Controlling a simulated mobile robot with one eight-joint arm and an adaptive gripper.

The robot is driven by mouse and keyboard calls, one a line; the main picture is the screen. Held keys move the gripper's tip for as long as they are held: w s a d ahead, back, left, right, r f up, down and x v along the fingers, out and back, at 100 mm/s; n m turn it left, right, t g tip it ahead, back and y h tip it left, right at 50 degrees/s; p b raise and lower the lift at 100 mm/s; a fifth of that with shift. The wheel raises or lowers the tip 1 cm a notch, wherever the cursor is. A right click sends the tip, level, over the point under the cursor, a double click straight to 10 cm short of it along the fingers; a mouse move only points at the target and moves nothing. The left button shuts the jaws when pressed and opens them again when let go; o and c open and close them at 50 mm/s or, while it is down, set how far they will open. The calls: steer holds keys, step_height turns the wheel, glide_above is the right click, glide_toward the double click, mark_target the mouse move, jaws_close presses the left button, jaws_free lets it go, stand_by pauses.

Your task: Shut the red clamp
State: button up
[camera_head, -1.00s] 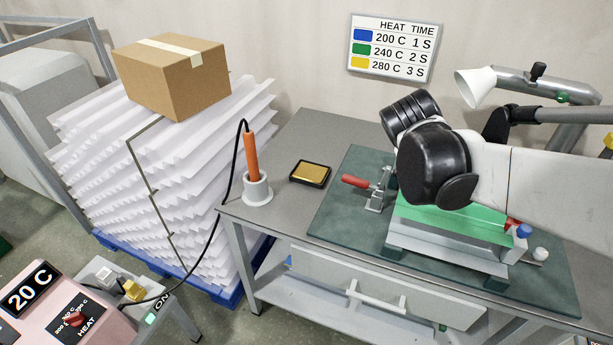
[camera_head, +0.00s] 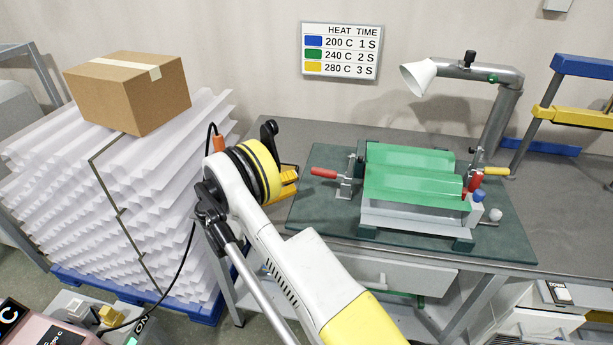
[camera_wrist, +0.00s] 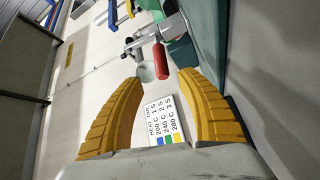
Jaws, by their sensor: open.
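The left clamp (camera_head: 347,180) stands at the left end of the green sheet (camera_head: 412,178). Its red handle (camera_head: 324,173) points left, lying nearly level above the dark green mat. In the wrist view the red handle (camera_wrist: 160,58) shows ahead of the fingertips, roughly centred between them. My gripper (camera_head: 290,182) is just left of the handle, with a small gap in the head view. Its yellow fingers (camera_wrist: 162,80) are spread apart and empty. Another red handle (camera_head: 475,183) stands upright at the sheet's right end; its mechanism is partly hidden.
A lamp-like white nozzle (camera_head: 418,77) on a grey arm hangs behind the sheet. A yellow handle (camera_head: 495,171) and a blue knob (camera_head: 479,196) are at the right. A cardboard box (camera_head: 130,92) sits on stacked white sheets at left. The mat's front is clear.

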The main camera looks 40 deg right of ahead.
mark_target(323, 173)
steer(key=shift+s+a+f, duration=0.1)
steer(key=shift+a+f, duration=0.05)
steer(key=shift+f, duration=0.15)
steer(key=shift+s+d, duration=0.1)
steer(key=shift+d, duration=0.1)
steer(key=b+x, duration=0.3)
steer(key=x, duration=0.7)
steer(key=shift+s+d+r, duration=0.1)
jaws_close()
